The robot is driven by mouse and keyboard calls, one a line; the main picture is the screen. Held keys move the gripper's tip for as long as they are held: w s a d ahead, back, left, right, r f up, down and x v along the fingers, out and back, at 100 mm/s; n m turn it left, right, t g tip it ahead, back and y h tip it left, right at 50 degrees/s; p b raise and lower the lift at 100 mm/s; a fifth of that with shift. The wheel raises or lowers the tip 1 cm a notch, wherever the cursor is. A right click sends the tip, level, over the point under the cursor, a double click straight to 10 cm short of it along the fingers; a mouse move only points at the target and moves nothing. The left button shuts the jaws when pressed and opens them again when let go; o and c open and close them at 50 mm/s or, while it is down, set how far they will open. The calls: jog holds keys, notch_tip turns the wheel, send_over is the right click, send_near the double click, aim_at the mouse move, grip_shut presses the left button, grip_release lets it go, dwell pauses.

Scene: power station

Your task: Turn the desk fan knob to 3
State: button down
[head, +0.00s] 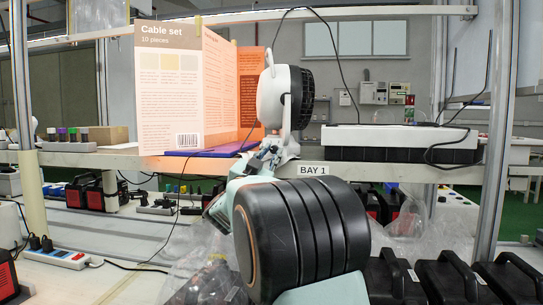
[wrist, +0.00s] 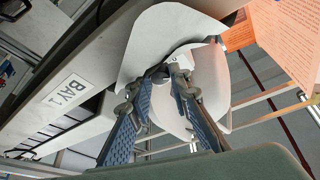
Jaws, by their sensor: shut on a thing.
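The white desk fan (head: 270,95) with a dark grille stands on the shelf at mid-picture, turned side-on in the head view. Its white base (wrist: 185,25) fills the upper middle of the wrist view. My gripper (head: 268,152) reaches up to the front of the fan's base. In the wrist view my gripper (wrist: 160,84) has its two blue-padded fingers closed in on the small dark knob (wrist: 158,72). A small white marked patch (wrist: 177,69) shows beside the knob. The fingertips partly hide the knob, and I cannot read its setting.
A cardboard "Cable set" display (head: 168,90) stands left of the fan, with a blue flat item (head: 205,150) at its foot. A white box (head: 400,137) lies to the right. The shelf edge carries a BAY 1 label (head: 314,170). Black cases (head: 450,278) stand below.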

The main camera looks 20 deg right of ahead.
jog(key=shift+m+g, duration=0.3)
jog(key=shift+m, duration=0.5)
jog(key=c, duration=2)
grip_release()
jog(key=shift+c, duration=0.2)
jog(key=v, duration=1.2)
jog(key=shift+w, duration=0.15)
